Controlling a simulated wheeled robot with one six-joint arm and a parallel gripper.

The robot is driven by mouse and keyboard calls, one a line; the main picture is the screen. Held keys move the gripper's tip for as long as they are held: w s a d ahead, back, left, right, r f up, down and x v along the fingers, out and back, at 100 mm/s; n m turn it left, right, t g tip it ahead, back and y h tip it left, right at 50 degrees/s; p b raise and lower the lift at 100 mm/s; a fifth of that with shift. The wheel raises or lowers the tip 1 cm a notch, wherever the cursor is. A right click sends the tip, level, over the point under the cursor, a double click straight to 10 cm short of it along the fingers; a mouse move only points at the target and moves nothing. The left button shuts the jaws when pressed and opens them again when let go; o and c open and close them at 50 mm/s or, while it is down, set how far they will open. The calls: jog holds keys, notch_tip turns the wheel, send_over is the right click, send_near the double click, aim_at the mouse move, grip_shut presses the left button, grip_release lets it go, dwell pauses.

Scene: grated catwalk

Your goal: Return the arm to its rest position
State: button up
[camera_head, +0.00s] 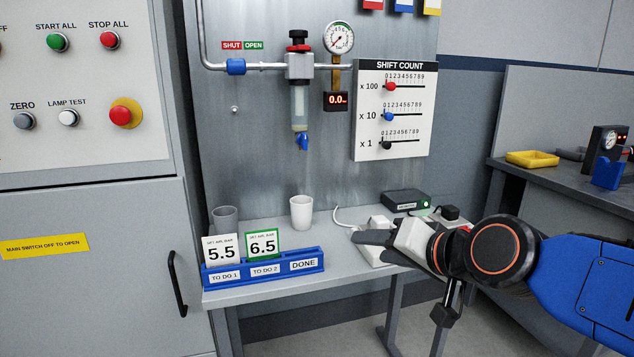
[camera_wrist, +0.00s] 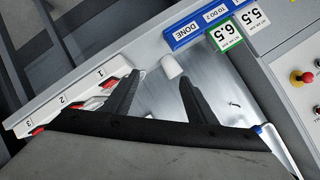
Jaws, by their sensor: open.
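My arm reaches in from the right in the head view, with blue, black and white links. My gripper (camera_head: 372,241) is over the right part of the grey bench (camera_head: 330,262), in front of a white power strip (camera_head: 374,256) that it partly hides. In the wrist view its two dark fingers (camera_wrist: 160,80) stand apart with nothing held between them. The white cup (camera_wrist: 172,67) shows beyond the fingertips there. In the head view this cup (camera_head: 301,212) stands upright on the bench, left of the gripper and apart from it.
A blue card rack (camera_head: 262,274) holds cards 5.5 and 6.5 at the bench front. A grey cup (camera_head: 225,219) stands behind it. A black box (camera_head: 405,200) sits behind the gripper. The numbered strip (camera_wrist: 75,104) lies left of the fingers. A dark side bench (camera_head: 560,185) is at right.

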jog(key=s+d+f+n+g+h, duration=0.2)
jog(key=s+d+f+g+h, duration=0.4)
jog(key=s+d+f, duration=0.8)
jog(key=d+f, duration=0.1)
jog(key=d, duration=0.2)
jog(key=shift+s+d+f+n, duration=0.2)
jog(key=shift+s+f+n, duration=0.05)
jog(key=shift+n, duration=0.15)
dwell(2.0)
